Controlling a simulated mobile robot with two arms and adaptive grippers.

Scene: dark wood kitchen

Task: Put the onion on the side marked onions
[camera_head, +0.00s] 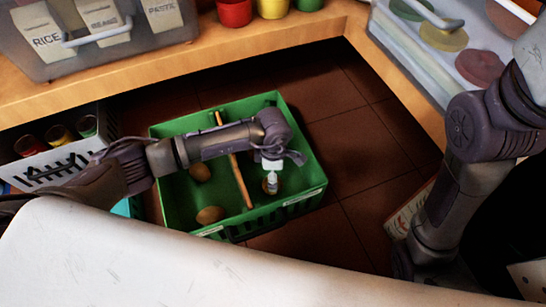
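A green crate (173,213) stands on the floor, split by a wooden divider (241,180). Two round brown vegetables, one at the back (200,172) and one at the front (210,215), lie in the left compartment. My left gripper (271,184) points down into the right compartment. A small brownish round thing, perhaps the onion (265,186), shows at its fingertips; whether it is gripped is unclear. Pale labels sit on the front rim, one on the left (211,231) and one on the right (303,197); their words are too small to read. My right gripper is not visible.
A wooden shelf (180,62) runs behind the crate, with a clear bin (100,60) and coloured cups. A white basket (62,160) holds jars at left. A clear container (425,50) stands at upper right. Tiled floor (350,140) is free right of the crate.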

